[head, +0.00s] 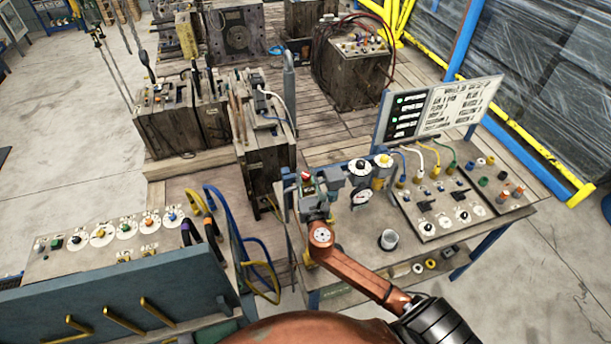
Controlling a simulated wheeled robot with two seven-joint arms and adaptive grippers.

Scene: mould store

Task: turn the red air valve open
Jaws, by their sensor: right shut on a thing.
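The red air valve (306,176) shows as a small red piece at the left back of the bench with the gauge. My right gripper (311,190) is at the valve, at the end of my orange arm, and is shut on it. The jaws and wrist hide most of the valve, so its handle angle cannot be told. My left gripper is not in view.
Just right of the valve stand a round gauge (361,197) and regulator parts. A metal cup (388,239) stands on the bench top (345,262). A control panel (440,208) with coloured hoses is at right. A sign board (437,108) rises behind. Several moulds stand on pallets beyond.

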